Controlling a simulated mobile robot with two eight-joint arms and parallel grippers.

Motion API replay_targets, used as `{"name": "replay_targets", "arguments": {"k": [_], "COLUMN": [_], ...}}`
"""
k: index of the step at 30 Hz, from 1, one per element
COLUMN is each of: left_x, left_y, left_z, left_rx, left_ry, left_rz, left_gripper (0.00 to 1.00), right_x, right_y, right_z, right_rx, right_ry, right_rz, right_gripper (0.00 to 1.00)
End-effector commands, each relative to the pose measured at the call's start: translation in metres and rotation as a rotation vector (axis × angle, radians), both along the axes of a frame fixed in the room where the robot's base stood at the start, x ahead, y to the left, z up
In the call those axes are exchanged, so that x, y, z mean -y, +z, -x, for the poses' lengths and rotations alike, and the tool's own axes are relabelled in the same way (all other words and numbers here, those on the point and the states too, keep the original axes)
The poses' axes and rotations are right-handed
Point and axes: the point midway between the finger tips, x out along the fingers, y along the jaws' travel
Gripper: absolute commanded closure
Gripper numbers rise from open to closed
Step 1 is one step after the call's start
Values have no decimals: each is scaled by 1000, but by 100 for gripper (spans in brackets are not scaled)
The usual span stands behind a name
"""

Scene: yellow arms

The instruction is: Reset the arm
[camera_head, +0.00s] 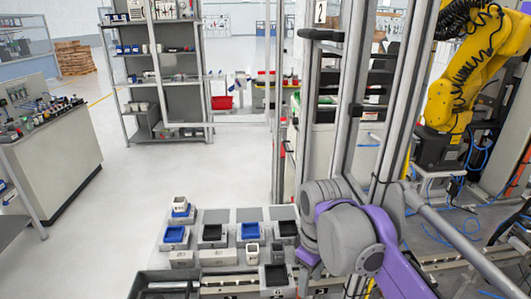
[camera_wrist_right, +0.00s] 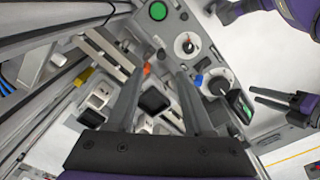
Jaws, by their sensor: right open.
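My right arm (camera_head: 355,238), grey and purple, is folded in front of the metal posts in the head view. Its gripper is hidden there. In the right wrist view my right gripper (camera_wrist_right: 158,74) has its two dark fingers spread with nothing between them. Small trays and a panel with a green button (camera_wrist_right: 158,11) and round dials show beyond the fingers. Another gripper (camera_wrist_right: 272,100), with a purple wrist and dark fingers, shows at the right edge of the right wrist view. I take it for my left one, and its jaw gap is unclear. My left arm is not in the head view.
A bench with blue and black bins (camera_head: 174,236) lies below, left of my right arm. Metal posts (camera_head: 350,100) stand close behind the arm. A yellow industrial arm (camera_head: 465,75) stands at the right. A shelf rack (camera_head: 165,75) stands at the back; the floor (camera_head: 165,180) is clear.

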Motion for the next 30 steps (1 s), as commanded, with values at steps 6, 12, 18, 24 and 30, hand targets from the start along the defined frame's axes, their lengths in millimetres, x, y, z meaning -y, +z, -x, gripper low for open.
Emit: {"name": "replay_targets", "arguments": {"k": [6, 12, 18, 24, 30], "left_x": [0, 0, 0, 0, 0], "left_y": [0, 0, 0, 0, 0], "left_z": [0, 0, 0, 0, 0], "left_rx": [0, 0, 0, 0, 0], "left_ry": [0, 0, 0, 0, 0], "left_rz": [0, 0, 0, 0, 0], "left_gripper": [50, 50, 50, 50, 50], "right_x": [29, 50, 58, 59, 59], "right_y": [-61, -125, -159, -163, -163], "right_z": [52, 102, 127, 129, 129], "right_rx": [175, 338, 419, 429, 427], "right_ry": [-304, -585, -724, -744, -741], "right_rz": [-51, -132, -185, -194, -192], "right_gripper": [48, 48, 48, 48, 48]}}
